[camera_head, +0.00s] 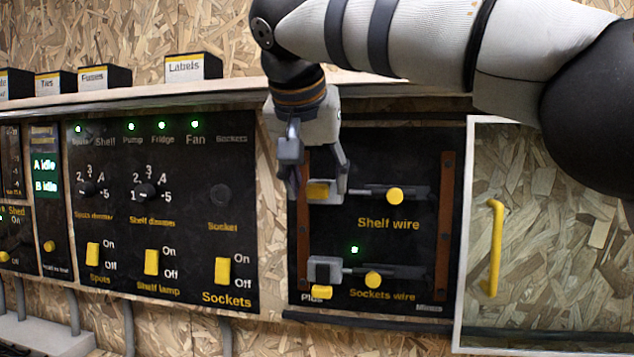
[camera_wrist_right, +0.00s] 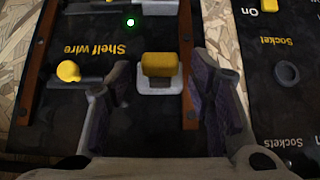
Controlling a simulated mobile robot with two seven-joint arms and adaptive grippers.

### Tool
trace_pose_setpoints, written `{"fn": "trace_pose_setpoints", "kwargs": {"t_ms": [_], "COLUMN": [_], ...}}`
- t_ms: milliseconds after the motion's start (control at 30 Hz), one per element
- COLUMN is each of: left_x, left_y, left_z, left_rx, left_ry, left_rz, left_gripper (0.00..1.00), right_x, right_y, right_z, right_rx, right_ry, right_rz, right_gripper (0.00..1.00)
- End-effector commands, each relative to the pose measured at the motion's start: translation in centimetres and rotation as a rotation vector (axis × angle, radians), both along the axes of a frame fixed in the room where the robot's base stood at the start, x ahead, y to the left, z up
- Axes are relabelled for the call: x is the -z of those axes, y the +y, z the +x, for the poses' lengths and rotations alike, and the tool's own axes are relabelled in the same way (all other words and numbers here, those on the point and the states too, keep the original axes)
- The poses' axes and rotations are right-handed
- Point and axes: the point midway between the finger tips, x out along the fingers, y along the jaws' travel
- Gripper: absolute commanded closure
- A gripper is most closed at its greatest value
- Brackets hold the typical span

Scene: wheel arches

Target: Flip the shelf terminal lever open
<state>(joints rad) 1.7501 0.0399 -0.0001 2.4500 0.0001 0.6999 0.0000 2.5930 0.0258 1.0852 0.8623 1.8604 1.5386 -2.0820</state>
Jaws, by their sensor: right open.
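The shelf terminal lever (camera_head: 318,190) is a yellow tab at the left end of the "Shelf wire" row, against its pale terminal block. It also shows in the right wrist view as a yellow block (camera_wrist_right: 160,64) on a white base. My right gripper (camera_head: 315,178) is open at this terminal, its fingers coming from above and partly covering it. In the wrist view its two dark fingers (camera_wrist_right: 157,95) stand on either side of the lever with gaps, gripping nothing. Whether either finger touches the terminal cannot be told. My left gripper is not in view.
Right of the lever is a yellow knob (camera_head: 395,194) on a grey slider. Below, the "Sockets wire" row has its own yellow lever (camera_head: 321,292) and a lit green lamp (camera_head: 354,250). A switch panel (camera_head: 200,215) stands left, a yellow-handled door (camera_head: 493,250) right. A ledge (camera_head: 120,103) runs above.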

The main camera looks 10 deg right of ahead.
Motion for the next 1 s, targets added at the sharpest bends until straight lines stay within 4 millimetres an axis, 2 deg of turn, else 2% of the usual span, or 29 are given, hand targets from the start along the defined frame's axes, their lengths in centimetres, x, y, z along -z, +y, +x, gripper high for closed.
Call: {"fn": "trace_pose_setpoints", "kwargs": {"t_ms": [200,400,567,1000], "left_x": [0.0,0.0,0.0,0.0], "left_y": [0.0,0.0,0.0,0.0], "left_z": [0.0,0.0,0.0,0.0], "left_rx": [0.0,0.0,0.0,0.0], "left_ry": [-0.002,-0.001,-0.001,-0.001], "left_rz": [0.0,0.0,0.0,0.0], "left_gripper": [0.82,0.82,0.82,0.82], "right_x": [-4.5,-7.5,-8.3,-8.3], "right_y": [1.6,2.6,2.9,2.9], "right_z": [-3.6,-6.1,-6.8,-6.8], "right_rx": [-0.001,0.0,0.001,0.0], "right_ry": [-0.005,-0.003,0.0,0.0], "right_rz": [0.001,0.002,0.001,0.0], "right_gripper": [0.52,0.52,0.52,0.52]}}
